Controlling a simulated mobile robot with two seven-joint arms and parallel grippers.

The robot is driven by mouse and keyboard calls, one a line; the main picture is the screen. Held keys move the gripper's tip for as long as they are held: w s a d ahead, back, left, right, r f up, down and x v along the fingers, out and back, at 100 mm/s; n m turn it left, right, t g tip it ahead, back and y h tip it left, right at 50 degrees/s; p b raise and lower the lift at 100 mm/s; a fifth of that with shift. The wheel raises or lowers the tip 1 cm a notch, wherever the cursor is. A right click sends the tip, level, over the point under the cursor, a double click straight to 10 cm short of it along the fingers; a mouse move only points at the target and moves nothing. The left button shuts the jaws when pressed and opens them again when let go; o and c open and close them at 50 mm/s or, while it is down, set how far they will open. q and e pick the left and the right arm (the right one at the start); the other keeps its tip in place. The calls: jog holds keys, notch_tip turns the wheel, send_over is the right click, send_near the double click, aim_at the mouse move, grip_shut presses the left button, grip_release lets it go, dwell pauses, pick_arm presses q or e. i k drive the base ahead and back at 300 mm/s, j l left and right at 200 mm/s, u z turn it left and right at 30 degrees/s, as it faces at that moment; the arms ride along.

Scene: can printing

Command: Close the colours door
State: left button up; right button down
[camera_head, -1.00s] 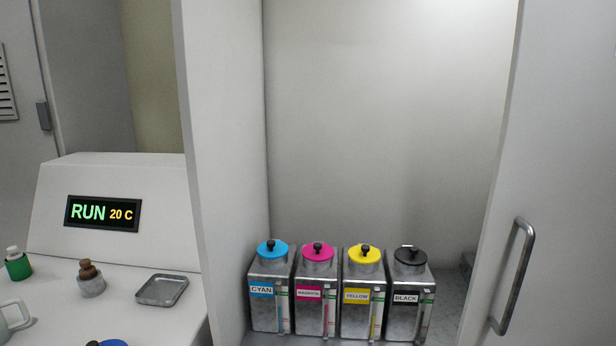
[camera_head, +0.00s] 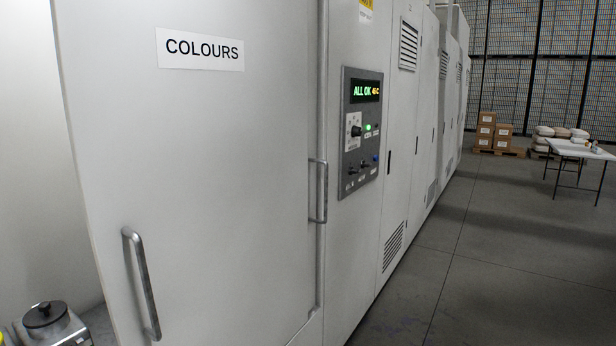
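The colours door (camera_head: 215,180) is a tall white panel with a "COLOURS" label (camera_head: 201,50) near its top. It stands open, and the cabinet inside shows to the left of its free edge. Its metal bar handle (camera_head: 141,283) is low on the left side of the panel. Inside the cabinet, a can with a black lid (camera_head: 45,315) is partly in view at the lower left. Neither of my grippers is in view.
A second bar handle (camera_head: 318,190) and a control panel reading "ALL OK" (camera_head: 362,130) are right of the door. Vented cabinets (camera_head: 409,90) continue beyond. Open grey floor (camera_head: 480,260) lies at right, with stacked boxes (camera_head: 490,130) and a table (camera_head: 580,150) far back.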

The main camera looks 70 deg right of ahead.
aim_at(187, 121)
jog(key=z, duration=1.95)
jog(key=i+l, duration=0.3)
jog(key=l, duration=0.2)
jog(key=i+l+z, duration=0.1)
jog(key=i+l, duration=0.2)
jog(key=l, duration=0.25)
jog(key=i+l, duration=0.35)
jog(key=l, duration=0.15)
